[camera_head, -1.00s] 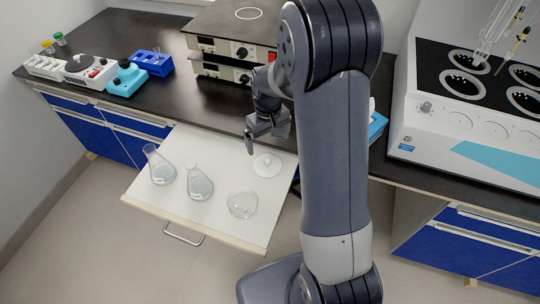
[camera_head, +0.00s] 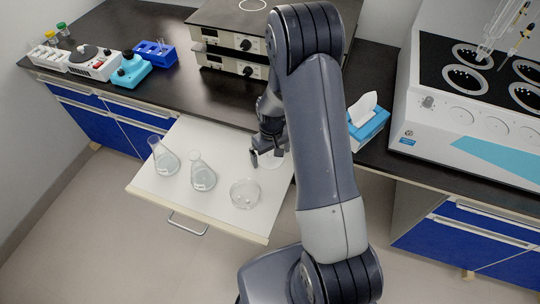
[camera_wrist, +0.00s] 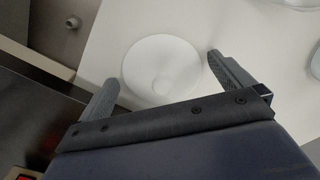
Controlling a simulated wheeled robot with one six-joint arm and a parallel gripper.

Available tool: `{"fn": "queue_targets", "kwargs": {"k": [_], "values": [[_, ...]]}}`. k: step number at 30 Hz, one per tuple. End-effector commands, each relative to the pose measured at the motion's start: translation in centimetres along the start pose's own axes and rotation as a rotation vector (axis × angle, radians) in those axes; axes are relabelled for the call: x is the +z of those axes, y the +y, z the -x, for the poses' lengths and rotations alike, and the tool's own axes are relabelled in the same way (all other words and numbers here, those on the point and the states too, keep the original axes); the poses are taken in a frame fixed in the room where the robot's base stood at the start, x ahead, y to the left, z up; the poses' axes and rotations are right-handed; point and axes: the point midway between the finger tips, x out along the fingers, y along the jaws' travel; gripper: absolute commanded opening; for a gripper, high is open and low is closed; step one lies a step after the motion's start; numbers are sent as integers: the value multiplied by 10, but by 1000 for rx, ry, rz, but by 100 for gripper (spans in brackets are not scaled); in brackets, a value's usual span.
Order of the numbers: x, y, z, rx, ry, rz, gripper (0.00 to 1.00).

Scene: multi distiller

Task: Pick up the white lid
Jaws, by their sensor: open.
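The white lid (camera_head: 271,161) lies on the pull-out white board in the head view, partly hidden behind my gripper (camera_head: 268,160). Nothing is held between the fingers. I cannot tell how high the fingertips are above the board.
The pull-out board (camera_head: 225,220) also bears two glass flasks (camera_head: 165,160) (camera_head: 202,175) and a glass dish (camera_head: 245,194). The dark bench edge and stacked heater boxes (camera_head: 232,55) are behind my arm. A tissue box (camera_head: 367,122) stands to the right.

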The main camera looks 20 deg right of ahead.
Motion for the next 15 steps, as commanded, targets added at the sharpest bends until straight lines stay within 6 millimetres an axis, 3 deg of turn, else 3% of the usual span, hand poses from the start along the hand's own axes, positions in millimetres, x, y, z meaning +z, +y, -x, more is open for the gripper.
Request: {"fn": "queue_targets", "kwargs": {"k": [6,15], "values": [[0,0,0,0,1,0,98],[0,0,0,0,1,0,74]]}}
